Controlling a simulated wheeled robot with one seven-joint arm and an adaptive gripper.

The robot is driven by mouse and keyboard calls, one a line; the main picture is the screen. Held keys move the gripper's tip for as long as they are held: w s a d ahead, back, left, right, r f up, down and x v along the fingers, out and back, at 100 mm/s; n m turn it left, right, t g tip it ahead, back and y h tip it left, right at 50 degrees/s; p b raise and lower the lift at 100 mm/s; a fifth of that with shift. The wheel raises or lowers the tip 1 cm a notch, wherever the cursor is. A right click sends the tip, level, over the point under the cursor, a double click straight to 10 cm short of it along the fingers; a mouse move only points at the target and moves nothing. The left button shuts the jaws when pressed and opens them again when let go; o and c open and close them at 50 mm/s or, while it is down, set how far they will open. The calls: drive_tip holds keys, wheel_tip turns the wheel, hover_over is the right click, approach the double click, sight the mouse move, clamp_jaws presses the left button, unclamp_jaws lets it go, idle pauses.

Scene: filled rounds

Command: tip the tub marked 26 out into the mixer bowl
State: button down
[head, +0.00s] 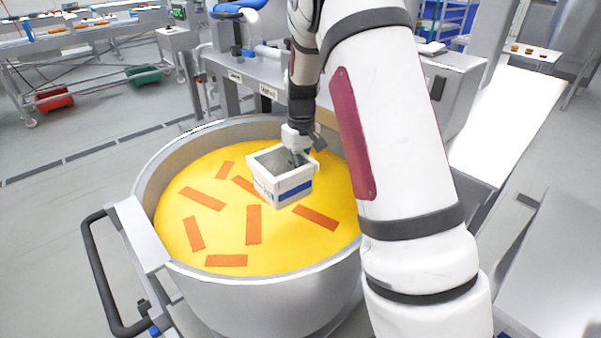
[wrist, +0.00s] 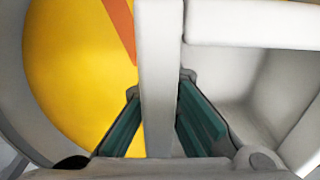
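My gripper (head: 297,154) is shut on one wall of a small white tub (head: 268,184) with a blue band. In the wrist view, the green fingers (wrist: 160,112) lie on either side of the tub's wall (wrist: 158,60), one inside and one outside. The tub hangs over the steel mixer bowl (head: 260,305), roughly upright, perhaps slightly tilted. The part of its inside that shows looks bare; the rest is hidden. I cannot read a number on it. The bowl holds a yellow mass (head: 225,228) with several orange strips on top.
The bowl has a dark handle (head: 98,270) at its left. Behind it stands a steel bench (head: 262,80) with small labels. A pale sloping surface (head: 515,120) lies to the right. Red (head: 54,98) and green (head: 144,75) items sit under the far-left table. Floor at the left is clear.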

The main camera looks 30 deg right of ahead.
drive_tip(key=shift+r+p, duration=1.05)
drive_tip(key=shift+r, duration=2.1)
